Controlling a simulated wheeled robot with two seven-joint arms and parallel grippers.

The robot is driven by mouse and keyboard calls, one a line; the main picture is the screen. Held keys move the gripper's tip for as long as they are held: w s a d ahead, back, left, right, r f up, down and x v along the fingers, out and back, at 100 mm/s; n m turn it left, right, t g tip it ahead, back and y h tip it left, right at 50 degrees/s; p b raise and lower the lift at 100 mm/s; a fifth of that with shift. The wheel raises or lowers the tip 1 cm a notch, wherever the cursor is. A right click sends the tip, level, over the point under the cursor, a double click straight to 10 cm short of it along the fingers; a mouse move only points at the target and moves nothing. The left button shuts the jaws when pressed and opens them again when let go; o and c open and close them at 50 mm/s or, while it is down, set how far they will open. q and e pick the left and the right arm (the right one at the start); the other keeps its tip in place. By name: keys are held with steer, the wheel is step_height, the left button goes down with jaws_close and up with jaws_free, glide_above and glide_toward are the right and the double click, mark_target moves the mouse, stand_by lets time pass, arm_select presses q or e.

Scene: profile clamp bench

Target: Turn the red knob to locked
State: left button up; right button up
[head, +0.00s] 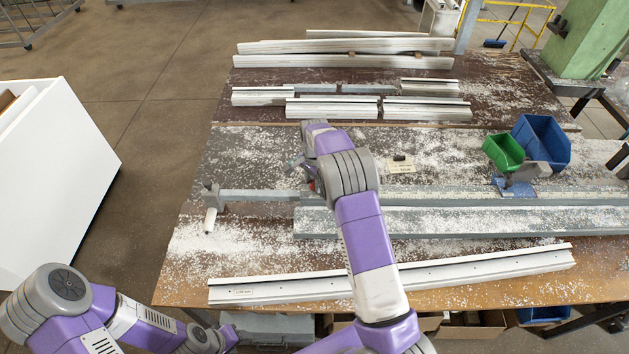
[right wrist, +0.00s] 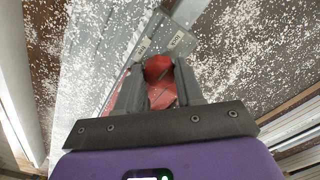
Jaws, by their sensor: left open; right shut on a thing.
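The red knob (right wrist: 158,68) sits between the two dark fingers of my right gripper (right wrist: 158,76) in the right wrist view. The fingers are shut on it, one on each side. A red base (right wrist: 164,94) shows between the fingers below the knob. Two small pale labels (right wrist: 177,41) lie just beyond the knob; their words are too small to read surely. In the head view my right arm reaches over the bench and hides most of the knob and gripper. My left arm is at the lower left; its gripper is not in view.
The clamp's grey rail (head: 258,195) runs along the bench, with a handled end piece (head: 210,210) at left. A long white profile (head: 480,268) lies along the front edge. Green (head: 503,152) and blue (head: 541,143) bins stand at right. White chips cover much of the top.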

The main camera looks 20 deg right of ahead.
steer(key=o, duration=1)
steer(key=shift+o, duration=0.2)
step_height(320, 180, up, 8)
steer(key=shift+f, duration=0.2)
